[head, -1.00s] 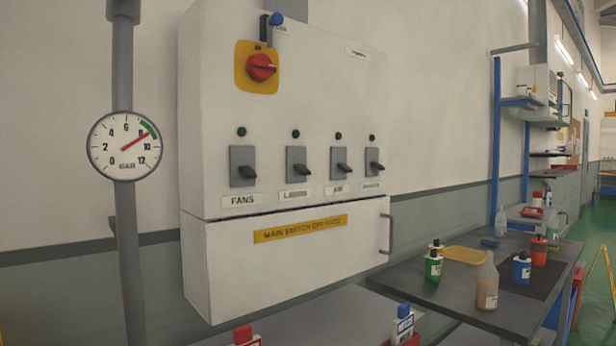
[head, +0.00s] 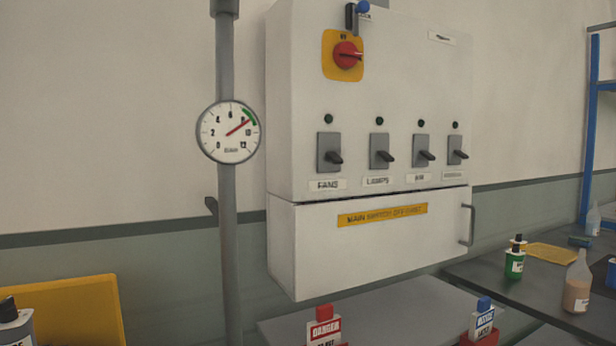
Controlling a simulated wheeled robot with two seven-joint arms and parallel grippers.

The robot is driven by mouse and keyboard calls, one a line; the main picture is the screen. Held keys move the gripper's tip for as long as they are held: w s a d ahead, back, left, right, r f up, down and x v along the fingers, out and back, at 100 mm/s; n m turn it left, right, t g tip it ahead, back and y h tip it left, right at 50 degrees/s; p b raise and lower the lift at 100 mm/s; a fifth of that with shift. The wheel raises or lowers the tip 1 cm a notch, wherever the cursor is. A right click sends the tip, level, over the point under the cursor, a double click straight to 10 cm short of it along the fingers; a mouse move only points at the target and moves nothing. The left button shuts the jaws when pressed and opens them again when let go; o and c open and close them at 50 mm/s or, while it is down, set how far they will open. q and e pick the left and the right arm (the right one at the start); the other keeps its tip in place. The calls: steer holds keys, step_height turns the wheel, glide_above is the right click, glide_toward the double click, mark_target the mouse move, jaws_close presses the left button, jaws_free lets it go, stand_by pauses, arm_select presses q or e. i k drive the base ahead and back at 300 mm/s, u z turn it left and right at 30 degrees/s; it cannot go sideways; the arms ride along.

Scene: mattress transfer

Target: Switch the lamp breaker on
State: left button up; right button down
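The lamp breaker (head: 380,151) is the second from the left in a row of breakers on the white electrical cabinet (head: 290,110). Its label (head: 376,181) reads LAMPS. Its dark lever points out and slightly down, like the levers beside it, and the small light (head: 379,121) above it is dark green. A red rotary main switch (head: 347,55) on a yellow plate sits above. A yellow label (head: 382,214) on the lower door seems to say the main switch goes off first. Neither of my grippers is in view.
A gauge (head: 228,132) on a grey pipe stands left of the cabinet. Below are a red DANGER tag (head: 323,328) and a blue-topped tag (head: 483,317) on a grey surface. A dark bench (head: 480,272) with bottles stands right. A yellow panel (head: 75,310) is at lower left.

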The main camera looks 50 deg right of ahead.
mark_target(385, 156)
steer(key=u, duration=0.35)
steer(key=k, duration=0.6)
steer(key=z, duration=1.25)
steer(key=i, duration=0.5)
steer(key=u, duration=0.1)
